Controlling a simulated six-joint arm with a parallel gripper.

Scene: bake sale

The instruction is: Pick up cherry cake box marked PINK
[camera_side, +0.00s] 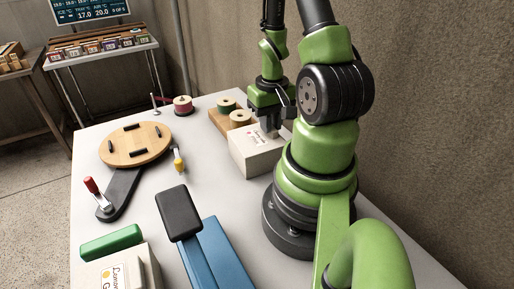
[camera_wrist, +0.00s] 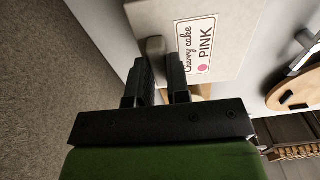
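A white box stands on the table beside my arm's base in the side view (camera_side: 254,158). In the wrist view the box (camera_wrist: 235,70) carries a label (camera_wrist: 197,45) reading "Cherry cake PINK" with a pink dot. A small grey tab (camera_wrist: 155,47) rises from the box. My gripper (camera_side: 272,128) is at the box's top, pointing down. In the wrist view its two black fingers (camera_wrist: 162,72) are apart, with the tab between or just beyond their tips. I cannot tell whether they touch it.
A round wooden turntable (camera_side: 135,145), a blue device with a black pad (camera_side: 179,212) and another labelled box (camera_side: 120,272) stand left and front.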

